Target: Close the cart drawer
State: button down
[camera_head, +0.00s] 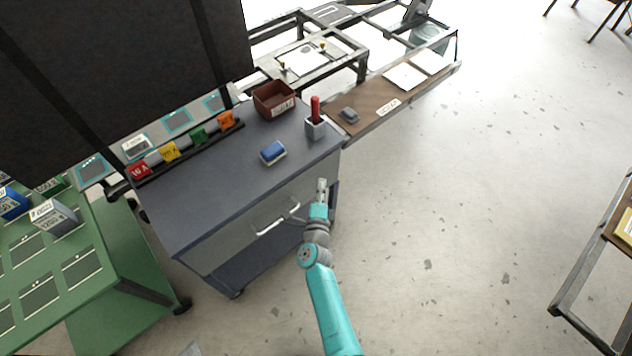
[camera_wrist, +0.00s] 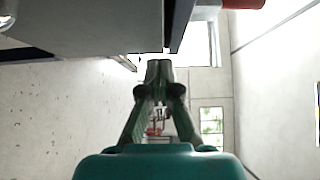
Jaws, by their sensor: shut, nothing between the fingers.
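The cart (camera_head: 205,190) has a dark grey top and a lighter grey drawer front (camera_head: 248,228) with a pale bar handle (camera_head: 275,218). In the head view I cannot tell how far the drawer stands out. In the wrist view the grey drawer (camera_wrist: 100,28) fills the upper left, and a narrow gap shows between it and a dark cart edge (camera_wrist: 181,25). My gripper (camera_head: 322,182) is shut and empty by the right end of the drawer front. Its fingertips also show in the wrist view (camera_wrist: 159,66), just below the panel. Contact cannot be told.
On the cart top stand a blue box (camera_head: 272,152), a grey holder (camera_head: 316,128) with a red handle, a brown bin (camera_head: 272,99) and a row of coloured labelled bins. A green table (camera_head: 100,225) stands left. The floor (camera_head: 460,200) to the right is open.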

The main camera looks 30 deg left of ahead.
jog(key=v, duration=0.9)
jog(key=shift+f, duration=0.15)
jog(key=shift+d, duration=0.1)
jog(key=s+d+r+n+h, duration=0.1)
jog(key=s+d+n, duration=0.1)
jog(key=s+d, duration=0.5)
jog(key=s+d+r+n, duration=0.1)
jog(key=s+d+n, duration=0.2)
jog(key=d, duration=0.8)
jog(key=s+d+r+n+h, duration=0.1)
jog(key=s+d+n, duration=0.1)
jog(key=s+d, duration=0.5)
jog(key=s+d+r+n+g+h, duration=0.1)
jog(key=s+d+r+n+h, duration=0.1)
jog(key=s+d+r, duration=0.4)
jog(key=s+d+r+n+h, duration=0.2)
jog(key=s+d+r+n, duration=0.2)
jog(key=s+r, duration=0.7)
jog(key=shift+s+d+r+n+g+h, duration=0.2)
jog(key=shift+s+d+n+g+h, duration=0.15)
jog(key=shift+d, duration=0.85)
